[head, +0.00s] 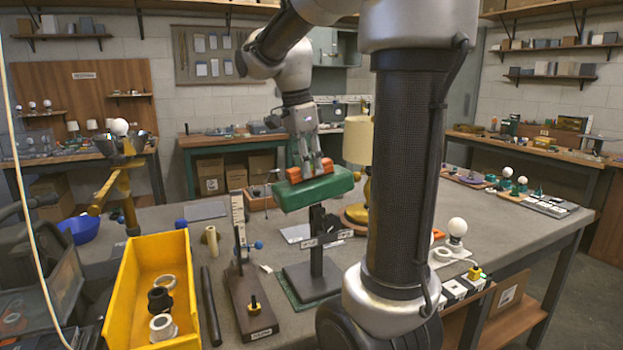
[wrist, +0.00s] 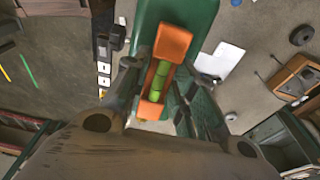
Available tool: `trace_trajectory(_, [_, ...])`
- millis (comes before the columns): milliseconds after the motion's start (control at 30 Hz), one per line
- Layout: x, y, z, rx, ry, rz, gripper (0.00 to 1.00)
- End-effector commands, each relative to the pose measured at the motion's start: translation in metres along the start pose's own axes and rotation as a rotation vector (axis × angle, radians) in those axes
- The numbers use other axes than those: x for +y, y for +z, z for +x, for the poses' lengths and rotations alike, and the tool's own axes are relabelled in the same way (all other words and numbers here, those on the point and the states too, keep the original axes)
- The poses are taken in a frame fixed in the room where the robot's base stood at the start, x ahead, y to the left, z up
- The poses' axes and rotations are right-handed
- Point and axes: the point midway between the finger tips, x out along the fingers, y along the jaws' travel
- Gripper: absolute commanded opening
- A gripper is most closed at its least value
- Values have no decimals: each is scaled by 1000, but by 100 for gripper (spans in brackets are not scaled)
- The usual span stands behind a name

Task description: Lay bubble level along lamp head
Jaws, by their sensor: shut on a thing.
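The lamp head (head: 314,191) is a green block-like shade on top of a dark post with a flat base, near the middle of the table in the head view. It also shows in the wrist view (wrist: 181,18), running up and down behind the level. The bubble level (head: 293,174) is orange; its green vial shows in the wrist view (wrist: 163,75). My gripper (head: 312,165) points down over the lamp head and is shut on the level. The level lies lengthwise along the green head in the wrist view. It looks at or just above the top surface; contact is hard to tell.
A yellow bin (head: 122,301) with rings stands at the front left. A wooden stand with an upright scale (head: 239,228) is left of the post. A cream-shaded lamp (head: 358,142) stands close behind on the right. White bulbs and sockets (head: 457,227) sit at the right.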

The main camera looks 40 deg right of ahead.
Motion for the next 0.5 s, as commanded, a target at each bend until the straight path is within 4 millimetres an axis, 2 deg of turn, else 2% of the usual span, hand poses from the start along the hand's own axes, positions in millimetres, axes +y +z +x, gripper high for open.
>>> trace_trajectory(400, [0,0,1,0,0,0,2])
trace_trajectory(433, [0,0,1,0,0,0,32])
trace_trajectory(500, [0,0,1,0,0,0,44])
